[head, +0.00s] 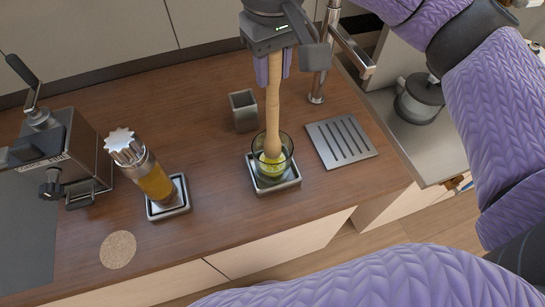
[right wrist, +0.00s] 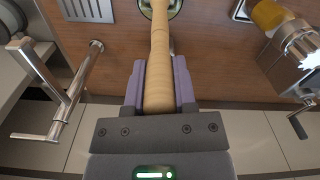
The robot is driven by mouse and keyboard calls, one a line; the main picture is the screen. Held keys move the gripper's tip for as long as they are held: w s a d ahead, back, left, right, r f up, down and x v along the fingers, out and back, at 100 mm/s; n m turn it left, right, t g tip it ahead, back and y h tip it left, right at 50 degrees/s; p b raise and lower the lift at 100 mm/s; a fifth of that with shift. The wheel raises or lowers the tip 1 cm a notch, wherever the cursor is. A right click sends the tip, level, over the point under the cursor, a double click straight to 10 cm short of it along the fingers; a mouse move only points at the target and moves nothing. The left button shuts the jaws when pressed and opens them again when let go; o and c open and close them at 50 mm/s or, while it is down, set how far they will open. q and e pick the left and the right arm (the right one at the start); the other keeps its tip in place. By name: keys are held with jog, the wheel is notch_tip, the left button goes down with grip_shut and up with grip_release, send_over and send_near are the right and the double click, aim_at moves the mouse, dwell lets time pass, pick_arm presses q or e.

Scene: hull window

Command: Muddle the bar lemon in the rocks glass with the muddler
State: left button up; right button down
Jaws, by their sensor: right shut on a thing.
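My right gripper (head: 275,68) is shut on the wooden muddler (head: 273,105) and holds it nearly upright above the counter. In the right wrist view the muddler (right wrist: 159,60) runs between the purple fingers (right wrist: 160,85). Its lower end is inside the clear rocks glass (head: 288,145). The yellow-green bar lemon (head: 270,166) lies at the bottom of the glass, at the muddler's tip; whether they touch is hard to tell. The glass stands in a square metal tray (head: 289,185). My left gripper is not in view.
A grey square cup (head: 243,110) stands just behind the glass, and a slotted metal plate (head: 341,142) lies to its right. A jar of amber contents (head: 155,184) stands in another tray at left. A cork coaster (head: 118,249) lies near the front edge. A tap (head: 317,85) rises behind.

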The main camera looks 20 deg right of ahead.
aim_at(273, 102)
jog(key=shift+f, duration=0.15)
jog(key=shift+f+b, duration=1.35)
